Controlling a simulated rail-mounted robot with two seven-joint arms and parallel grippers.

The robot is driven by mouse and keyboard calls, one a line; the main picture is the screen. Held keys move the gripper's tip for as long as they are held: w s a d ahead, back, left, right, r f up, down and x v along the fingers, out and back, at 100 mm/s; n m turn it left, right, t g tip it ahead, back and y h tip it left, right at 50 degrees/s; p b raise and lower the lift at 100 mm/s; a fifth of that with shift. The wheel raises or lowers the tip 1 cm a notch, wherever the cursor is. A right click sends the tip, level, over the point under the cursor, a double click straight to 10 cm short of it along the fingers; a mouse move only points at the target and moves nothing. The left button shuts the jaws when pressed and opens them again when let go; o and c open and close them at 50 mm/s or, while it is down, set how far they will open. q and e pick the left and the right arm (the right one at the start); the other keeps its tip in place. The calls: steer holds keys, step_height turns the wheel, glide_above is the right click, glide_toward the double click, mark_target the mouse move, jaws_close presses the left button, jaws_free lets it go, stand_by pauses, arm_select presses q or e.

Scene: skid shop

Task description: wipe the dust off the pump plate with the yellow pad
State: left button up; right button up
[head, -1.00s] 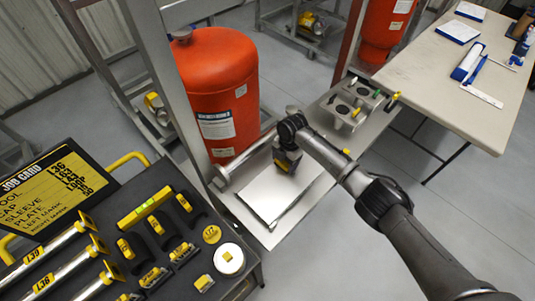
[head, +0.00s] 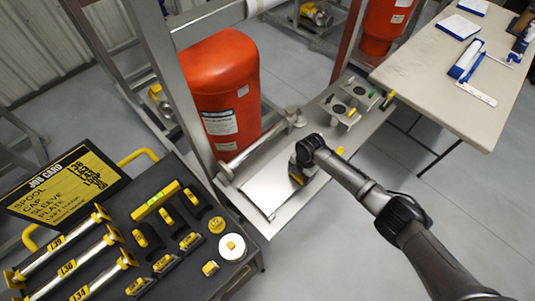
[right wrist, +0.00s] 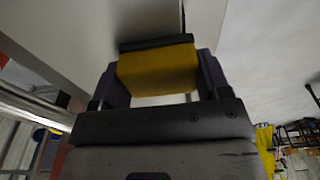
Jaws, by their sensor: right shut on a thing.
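The pump plate (head: 272,182) is a pale flat rectangle on the metal skid shelf, in front of the red tank. My right gripper (head: 297,176) is over the plate's right edge, pointing down, and is shut on the yellow pad. The pad also shows in the right wrist view (right wrist: 157,70) as a yellow block with a dark edge, between the two fingers. The pad is at or just above the plate; I cannot tell whether it touches. I cannot make out any dust on the plate. My left gripper is not in view.
A red tank (head: 222,90) and upright metal frame posts stand behind the plate. A dark tool case (head: 205,255) with yellow-marked parts lies at the lower left. A bracket with round holes (head: 347,105) is farther right on the shelf. A pale table (head: 440,85) is at the right.

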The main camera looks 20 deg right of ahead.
step_height(320, 180, up, 4)
steer(key=p, duration=0.3)
steer(key=shift+s+r, duration=0.1)
step_height(320, 180, up, 3)
steer(key=p, duration=0.3)
steer(key=shift+r+p, duration=0.45)
